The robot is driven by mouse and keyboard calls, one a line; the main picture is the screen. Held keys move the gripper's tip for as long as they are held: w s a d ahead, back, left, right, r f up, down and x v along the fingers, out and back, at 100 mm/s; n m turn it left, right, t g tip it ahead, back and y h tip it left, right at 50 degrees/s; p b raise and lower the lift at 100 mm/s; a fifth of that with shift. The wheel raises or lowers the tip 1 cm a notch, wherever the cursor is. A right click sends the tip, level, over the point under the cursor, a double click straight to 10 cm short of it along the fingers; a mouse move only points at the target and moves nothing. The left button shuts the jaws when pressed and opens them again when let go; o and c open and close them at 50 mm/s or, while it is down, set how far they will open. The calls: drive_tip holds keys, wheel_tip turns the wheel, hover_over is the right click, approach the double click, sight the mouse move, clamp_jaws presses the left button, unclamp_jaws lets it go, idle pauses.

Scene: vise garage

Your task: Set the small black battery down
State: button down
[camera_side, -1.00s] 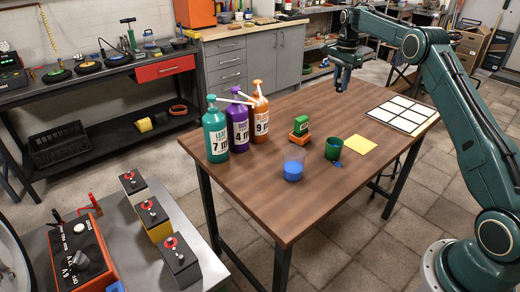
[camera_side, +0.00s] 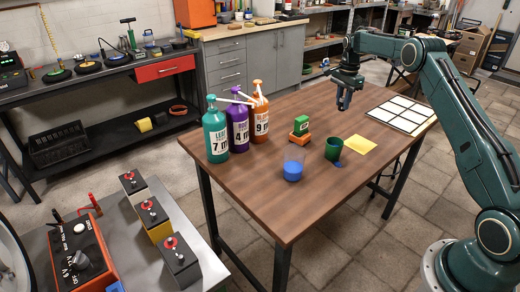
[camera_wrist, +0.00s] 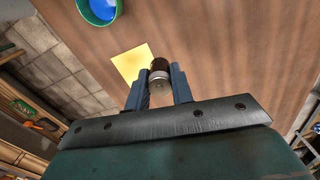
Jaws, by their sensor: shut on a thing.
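My gripper (camera_side: 343,106) points down over the back right part of the wooden table (camera_side: 250,200). In the wrist view my gripper (camera_wrist: 160,88) is shut on a small battery (camera_wrist: 160,74), a short cylinder with a dark side and a pale metallic end. The battery sits upright between the two fingertips. In the side view it is too small to make out, and I cannot tell how far it is from the tabletop.
A yellow square (camera_side: 361,145) and a green cup (camera_side: 333,149) lie nearer the camera. A white-panelled board (camera_side: 402,113) is to the right. A blue-filled cup (camera_side: 293,171), a green-and-orange object (camera_side: 300,130) and three pump bottles (camera_side: 238,125) stand leftward.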

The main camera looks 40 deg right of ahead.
wheel_tip(320, 180, down, 8)
drive_tip(key=shift+f, duration=0.1)
drive_tip(key=shift+f, duration=2.15)
drive_tip(key=shift+f, duration=0.15)
drive_tip(key=c, duration=1.2)
unclamp_jaws()
wheel_tip(320, 180, up, 12)
drive_tip(key=shift+r, duration=0.2)
